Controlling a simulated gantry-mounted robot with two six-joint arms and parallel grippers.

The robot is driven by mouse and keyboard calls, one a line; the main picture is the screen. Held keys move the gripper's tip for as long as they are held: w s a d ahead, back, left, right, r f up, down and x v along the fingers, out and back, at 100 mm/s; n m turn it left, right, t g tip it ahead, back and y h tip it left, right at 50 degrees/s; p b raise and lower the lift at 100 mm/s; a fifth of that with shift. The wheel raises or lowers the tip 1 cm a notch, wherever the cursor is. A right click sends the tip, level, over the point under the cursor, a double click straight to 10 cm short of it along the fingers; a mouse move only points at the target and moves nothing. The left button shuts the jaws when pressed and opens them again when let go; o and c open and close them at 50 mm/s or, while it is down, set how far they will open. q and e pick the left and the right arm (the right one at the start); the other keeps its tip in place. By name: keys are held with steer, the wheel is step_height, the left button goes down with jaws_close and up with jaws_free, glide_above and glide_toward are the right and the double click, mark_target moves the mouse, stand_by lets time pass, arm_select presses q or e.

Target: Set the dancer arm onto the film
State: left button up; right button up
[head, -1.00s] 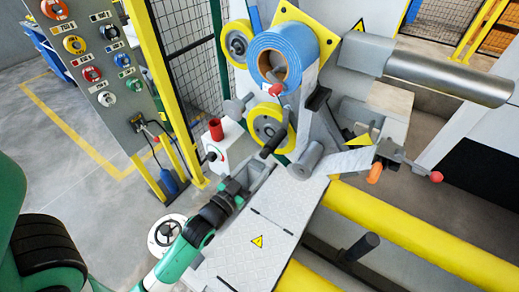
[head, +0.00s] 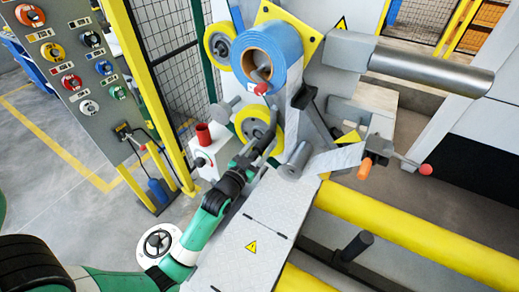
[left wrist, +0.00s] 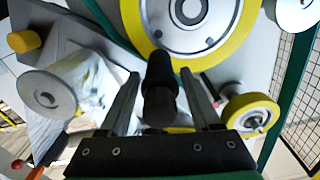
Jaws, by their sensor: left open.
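The dancer arm's black grip (left wrist: 160,88) stands between the fingers of my left gripper (left wrist: 160,73) in the left wrist view. The gripper is open, with a finger on each side of the grip and gaps showing. In the head view my left gripper (head: 262,147) is in front of the lower yellow-rimmed wheel (head: 243,122) and hides most of the dancer arm. The pale film (head: 336,159) runs to the right from a grey roller (head: 296,161), to the right of my gripper. The film also shows at the left in the left wrist view (left wrist: 95,80). My right gripper is not in view.
A blue film roll (head: 285,48) sits above, with a red-knobbed lever (head: 260,88) at its core. Another red-knobbed lever (head: 425,170) and yellow rails (head: 420,240) lie right.

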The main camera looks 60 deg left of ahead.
arm_select(q)
jaws_close()
stand_by(0.3)
stand_by(1.1)
